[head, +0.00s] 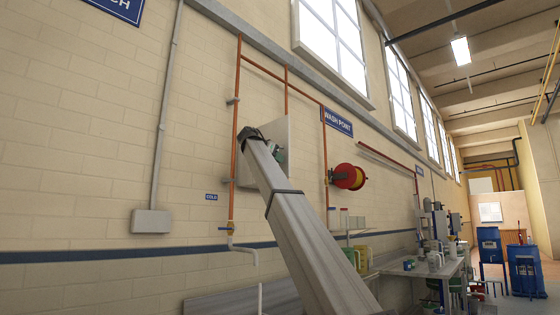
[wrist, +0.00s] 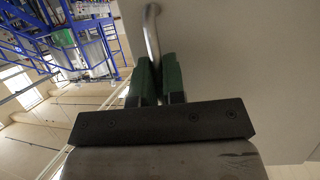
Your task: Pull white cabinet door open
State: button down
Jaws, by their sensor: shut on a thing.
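The white cabinet door (head: 279,131) is on the brick wall, left of the wash point sign in the head view. My arm crosses in front of it and hides much of its face. In the wrist view the door's pale flat face (wrist: 240,55) fills the right side. A curved silver bar handle (wrist: 152,32) stands out near the door's left edge. My gripper (wrist: 158,75) has its two green fingers shut on this handle, one on each side. How far the door stands from its frame cannot be told.
Orange pipes (head: 325,160) run around the cabinet. A red hose reel (head: 347,177) is on the wall to the right. A grey workbench (head: 445,268) and blue drums (head: 522,268) stand farther right. A grey box (head: 151,221) is on the wall at left.

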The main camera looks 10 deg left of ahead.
jog(key=c, duration=1.5)
grip_release()
jog(key=shift+s, duration=0.1)
jog(key=v, duration=1)
jog(key=shift+s+a+r, duration=0.2)
jog(key=shift+a, duration=0.05)
